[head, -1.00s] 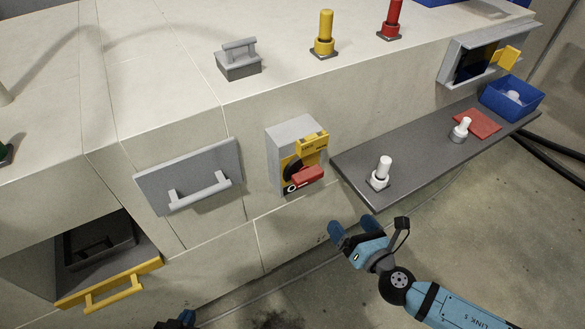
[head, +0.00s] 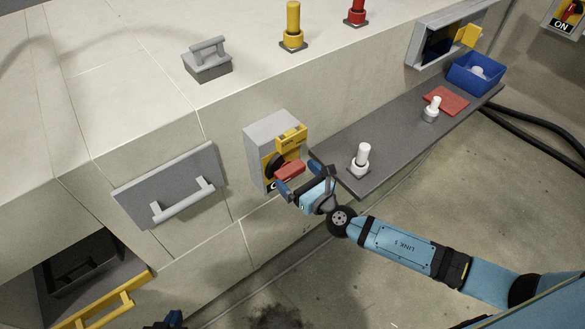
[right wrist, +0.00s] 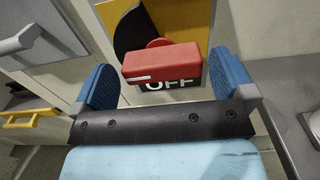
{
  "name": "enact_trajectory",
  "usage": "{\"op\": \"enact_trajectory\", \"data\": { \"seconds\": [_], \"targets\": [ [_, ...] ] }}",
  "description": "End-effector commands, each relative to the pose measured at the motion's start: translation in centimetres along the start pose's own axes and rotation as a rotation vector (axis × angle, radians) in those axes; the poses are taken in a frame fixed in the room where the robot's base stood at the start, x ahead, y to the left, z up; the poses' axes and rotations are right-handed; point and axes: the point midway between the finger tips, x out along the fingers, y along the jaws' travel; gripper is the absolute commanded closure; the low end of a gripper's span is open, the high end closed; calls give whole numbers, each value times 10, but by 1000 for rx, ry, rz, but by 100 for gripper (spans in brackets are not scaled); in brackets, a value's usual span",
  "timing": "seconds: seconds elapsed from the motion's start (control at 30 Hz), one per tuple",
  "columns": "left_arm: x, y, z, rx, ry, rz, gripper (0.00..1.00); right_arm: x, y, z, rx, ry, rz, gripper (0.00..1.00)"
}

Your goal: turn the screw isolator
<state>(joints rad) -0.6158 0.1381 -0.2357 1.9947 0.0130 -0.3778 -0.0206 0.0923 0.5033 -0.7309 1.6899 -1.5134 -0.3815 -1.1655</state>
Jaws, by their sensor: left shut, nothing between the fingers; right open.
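The screw isolator is a grey box (head: 270,130) with a yellow front plate (head: 291,139) on the pale cabinet's front face. Its red handle (head: 289,170) lies roughly level, with the word OFF showing just below it in the right wrist view. My right gripper (head: 304,183) is open in front of the plate. In the right wrist view the red handle (right wrist: 162,62) lies between its two blue fingers, one on either side; I cannot tell whether they touch it. My left gripper (head: 172,319) is shut and empty at the bottom edge, mostly cut off.
A dark grey shelf (head: 385,133) just right of the isolator holds a white-topped post (head: 361,158), another post, a red pad (head: 447,100) and a blue bin (head: 476,73). A grey drawer front (head: 172,186) and an open yellow-handled drawer (head: 95,305) are to the left.

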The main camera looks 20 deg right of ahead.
Motion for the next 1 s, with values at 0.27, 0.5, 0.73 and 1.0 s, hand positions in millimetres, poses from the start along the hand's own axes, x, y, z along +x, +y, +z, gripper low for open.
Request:
{"op": "enact_trajectory", "data": {
  "seconds": [0.27,0.5,0.73,1.0],
  "targets": [
    [-1,-1,-2,1,1,-1,100,23,0,0,1,1,1,0],
    [-1,-1,-2,2,0,-1,100,24,0,-1,1,1,1,0],
    [-1,-1,-2,2,0,-2,100,24,0,-1,1,1,1,33],
    [2,-1,2,2,0,-1,100,24,0,-2,33,0,0,33]
  ]
}}
